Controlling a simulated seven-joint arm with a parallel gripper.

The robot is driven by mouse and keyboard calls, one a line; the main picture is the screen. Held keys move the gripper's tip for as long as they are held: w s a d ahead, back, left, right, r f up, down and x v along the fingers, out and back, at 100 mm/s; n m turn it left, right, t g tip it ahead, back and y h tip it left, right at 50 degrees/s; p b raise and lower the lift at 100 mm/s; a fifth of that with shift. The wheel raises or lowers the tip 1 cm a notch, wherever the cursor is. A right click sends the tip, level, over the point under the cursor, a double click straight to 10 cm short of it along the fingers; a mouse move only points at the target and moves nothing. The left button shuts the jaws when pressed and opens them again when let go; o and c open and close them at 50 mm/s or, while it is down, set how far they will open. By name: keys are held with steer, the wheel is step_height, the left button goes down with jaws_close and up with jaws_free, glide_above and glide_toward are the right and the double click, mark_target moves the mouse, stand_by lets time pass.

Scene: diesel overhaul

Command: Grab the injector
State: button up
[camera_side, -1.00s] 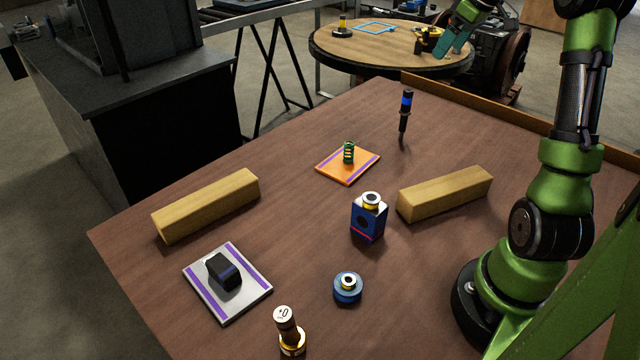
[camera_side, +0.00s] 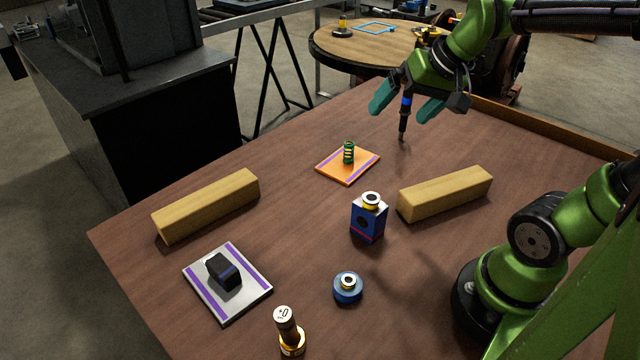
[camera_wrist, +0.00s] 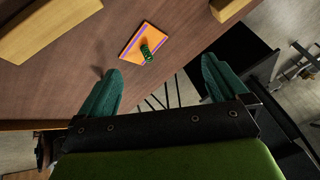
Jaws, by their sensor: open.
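The injector appears to be the slim black tool with a blue band (camera_side: 403,124), standing upright, narrow tip down, near the table's far corner in the side view. My gripper (camera_side: 406,108) has its teal fingers spread, one at each side of the injector's upper part in that view. Its top is partly hidden by the hand. I cannot tell whether the injector is truly between the fingers or only in line with them. In the wrist view my gripper (camera_wrist: 161,68) is open, and I cannot make out the injector between the fingers.
An orange plate (camera_side: 330,164) with a green spring (camera_side: 348,152) lies nearby. Wooden blocks (camera_side: 445,193) (camera_side: 207,205), a blue block (camera_side: 368,222), a blue round part (camera_side: 347,290), a brass-based part (camera_side: 290,335) and a grey plate (camera_side: 205,297) with a black part stand nearer. A wooden rim (camera_side: 550,130) edges the table.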

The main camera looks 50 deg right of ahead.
steer(key=s+a+n, duration=0.1)
steer(key=a, duration=0.1)
steer(key=s+a+y, duration=0.1)
steer(key=s+a, duration=0.1)
steer(key=a, duration=0.1)
steer(key=s+a+n+t, duration=0.1)
steer(key=a, duration=0.2)
steer(key=shift+s+f+n, duration=0.3)
steer(key=shift+s+f, duration=0.05)
steer(key=shift+f, duration=0.05)
steer(key=shift+c, duration=0.2)
steer(key=shift+s+a+r+y, duration=0.1)
steer(key=shift+a+r+y, duration=0.15)
steer(key=shift+a+y, duration=0.05)
steer(key=shift+c, duration=1.1)
steer(key=c, duration=0.6)
